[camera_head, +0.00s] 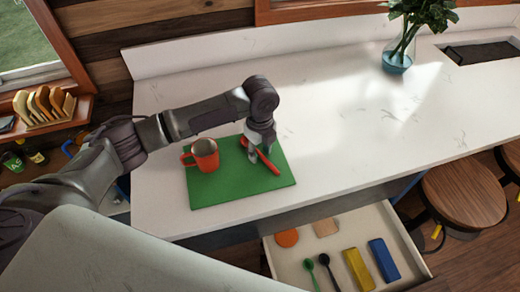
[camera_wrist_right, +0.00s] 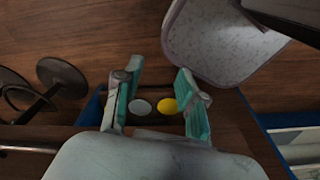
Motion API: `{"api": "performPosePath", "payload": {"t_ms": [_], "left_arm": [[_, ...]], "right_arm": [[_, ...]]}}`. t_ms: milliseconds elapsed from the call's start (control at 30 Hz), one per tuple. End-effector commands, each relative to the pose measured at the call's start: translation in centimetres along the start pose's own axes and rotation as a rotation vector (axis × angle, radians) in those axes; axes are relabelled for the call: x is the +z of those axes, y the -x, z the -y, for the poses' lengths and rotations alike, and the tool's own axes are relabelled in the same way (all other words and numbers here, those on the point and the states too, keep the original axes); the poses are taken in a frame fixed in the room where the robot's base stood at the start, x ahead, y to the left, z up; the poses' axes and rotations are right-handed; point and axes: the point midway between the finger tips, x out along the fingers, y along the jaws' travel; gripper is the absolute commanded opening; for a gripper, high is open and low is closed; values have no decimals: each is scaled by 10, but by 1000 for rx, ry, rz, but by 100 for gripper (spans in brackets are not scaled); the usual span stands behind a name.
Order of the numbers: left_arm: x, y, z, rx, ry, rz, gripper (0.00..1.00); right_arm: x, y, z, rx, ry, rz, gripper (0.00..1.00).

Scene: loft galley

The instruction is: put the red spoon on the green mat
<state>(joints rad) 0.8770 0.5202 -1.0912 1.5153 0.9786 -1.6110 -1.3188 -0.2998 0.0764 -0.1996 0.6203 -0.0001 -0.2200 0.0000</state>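The red spoon (camera_head: 269,163) lies on the green mat (camera_head: 232,192), right of the red mug, slanting toward the mat's right edge. My left gripper (camera_head: 261,155) is directly over the spoon, pointing down. Its fingers stand apart, one on each side of the spoon, and hide part of it. My right gripper (camera_wrist_right: 162,97) is open and empty in the right wrist view, away from the counter top.
A red mug (camera_head: 205,154) stands on the mat's left part. Below the counter an open drawer (camera_head: 292,262) holds a yellow box (camera_head: 358,268), a blue box (camera_head: 384,260) and dark and green spoons. A vase (camera_head: 397,62) stands at the back. The counter's right side is clear.

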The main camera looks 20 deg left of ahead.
Motion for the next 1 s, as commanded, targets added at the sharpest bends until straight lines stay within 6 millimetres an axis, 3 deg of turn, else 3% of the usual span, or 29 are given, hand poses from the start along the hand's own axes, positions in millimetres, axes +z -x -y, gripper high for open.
{"api": "performPosePath", "payload": {"t_ms": [267,700,1000], "left_arm": [[0,10,1,-4,0,0,41],[1,97,1,-5,-1,2,41],[0,123,0,-1,1,-1,41]], "right_arm": [[0,-5,-4,5,2,-1,40],[4,-40,-4,5,3,0,40],[5,-45,-4,5,3,1,40]]}}
